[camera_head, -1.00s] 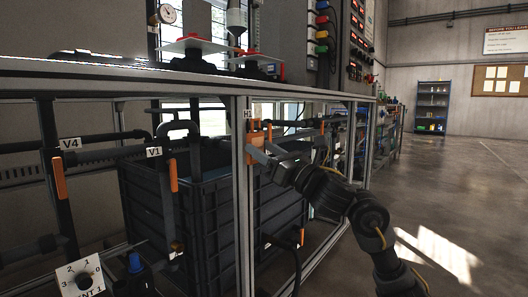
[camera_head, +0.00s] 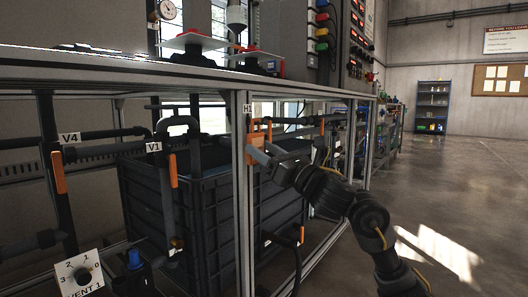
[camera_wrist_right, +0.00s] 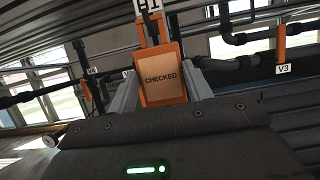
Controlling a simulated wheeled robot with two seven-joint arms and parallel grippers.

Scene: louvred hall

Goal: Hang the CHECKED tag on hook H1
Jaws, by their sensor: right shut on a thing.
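The CHECKED tag (camera_wrist_right: 162,82), an orange-framed plate with a pale face, stands upright between the fingers of my right gripper (camera_wrist_right: 160,92) in the right wrist view. My right gripper (camera_head: 262,156) is shut on it beside the frame post in the head view, where the tag (camera_head: 253,150) shows as a small orange patch. The H1 label (camera_head: 248,109) is on the post just above the tag; it also shows in the right wrist view (camera_wrist_right: 148,5). The hook itself is hard to make out, and I cannot tell whether the tag's top touches it. My left gripper is out of view.
The metal frame post (camera_head: 243,200) stands close to the gripper. A dark crate (camera_head: 215,215) sits behind it under the bench top (camera_head: 200,83). The floor at right is clear.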

